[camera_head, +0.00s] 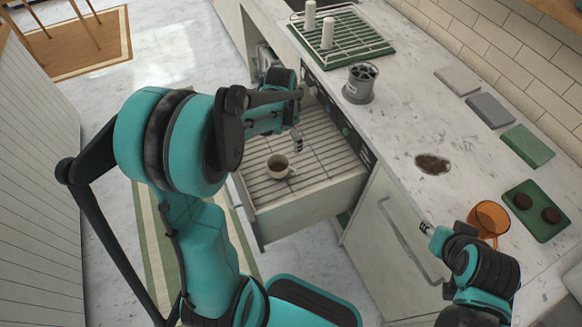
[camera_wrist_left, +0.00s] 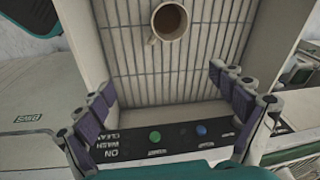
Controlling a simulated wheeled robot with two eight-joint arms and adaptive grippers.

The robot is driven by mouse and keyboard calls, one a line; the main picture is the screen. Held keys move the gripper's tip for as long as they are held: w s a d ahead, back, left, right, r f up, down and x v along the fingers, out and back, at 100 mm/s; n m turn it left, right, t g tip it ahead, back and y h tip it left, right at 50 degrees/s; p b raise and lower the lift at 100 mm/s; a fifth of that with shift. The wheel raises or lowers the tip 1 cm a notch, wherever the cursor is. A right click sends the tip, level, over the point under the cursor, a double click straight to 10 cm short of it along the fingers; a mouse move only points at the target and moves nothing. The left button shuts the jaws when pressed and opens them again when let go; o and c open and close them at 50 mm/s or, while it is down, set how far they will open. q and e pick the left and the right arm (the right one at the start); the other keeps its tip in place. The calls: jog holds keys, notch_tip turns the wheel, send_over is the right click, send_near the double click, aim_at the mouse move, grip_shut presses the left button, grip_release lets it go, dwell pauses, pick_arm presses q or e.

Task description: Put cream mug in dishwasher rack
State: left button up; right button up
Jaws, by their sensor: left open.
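The cream mug (camera_head: 278,167) stands upright on the slatted dishwasher rack (camera_head: 318,141) in the pulled-out drawer, its opening up and dark inside. It also shows at the top of the left wrist view (camera_wrist_left: 169,22), with its handle toward the lower left. My left gripper (camera_head: 297,142) is above the drawer, apart from the mug. In the left wrist view its fingers (camera_wrist_left: 162,82) are spread wide with nothing between them. My right gripper (camera_head: 425,229) is at the counter's front edge near an orange mug; its finger gap is too small to judge.
A panel with green and blue buttons (camera_wrist_left: 155,136) borders the drawer. On the counter are the orange glass mug (camera_head: 488,220), a green tray with two dark discs (camera_head: 541,232), a brown stain (camera_head: 433,164), a grey container (camera_head: 359,85) and a green drying rack (camera_head: 341,41).

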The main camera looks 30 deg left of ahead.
pick_arm(q)
jog(key=s+d+r+n+t, duration=0.2)
jog(key=s+d+r+n, duration=0.1)
jog(key=s, duration=0.5)
jog(key=s+d+r+n+t, duration=0.3)
jog(key=s+d+r, duration=0.3)
jog(key=s+d, duration=0.1)
jog(key=shift+s+r, duration=0.2)
jog(key=shift+s, duration=0.7)
jog(key=shift+d, duration=0.1)
